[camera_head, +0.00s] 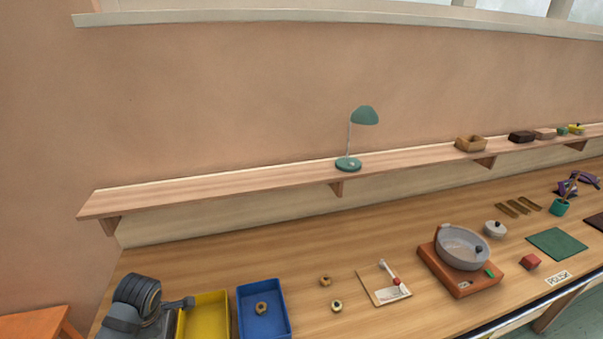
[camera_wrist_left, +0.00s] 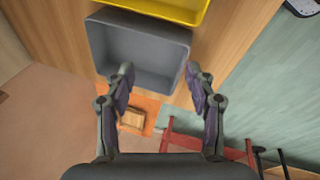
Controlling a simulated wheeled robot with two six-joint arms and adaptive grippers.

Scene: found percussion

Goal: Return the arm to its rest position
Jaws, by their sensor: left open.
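My left gripper (camera_wrist_left: 160,76) is open, with its two fingers apart and nothing between them. In the wrist view the fingertips show in front of the near part of an empty grey bin (camera_wrist_left: 138,50). A yellow bin (camera_wrist_left: 165,8) adjoins it at the top edge. In the head view my left arm is at the bottom left, beside the yellow bin (camera_head: 206,312), and it covers part of that corner. Its fingertips are hard to make out there. My right arm is not in view.
A blue bin (camera_head: 263,316) holds a ring-shaped piece. Two small round pieces (camera_head: 325,281), a card (camera_head: 376,289) and a grey bowl on an orange base (camera_head: 470,289) stand farther right. A shelf with a green lamp (camera_head: 348,163) runs behind. Red rails (camera_wrist_left: 205,147) show below the gripper.

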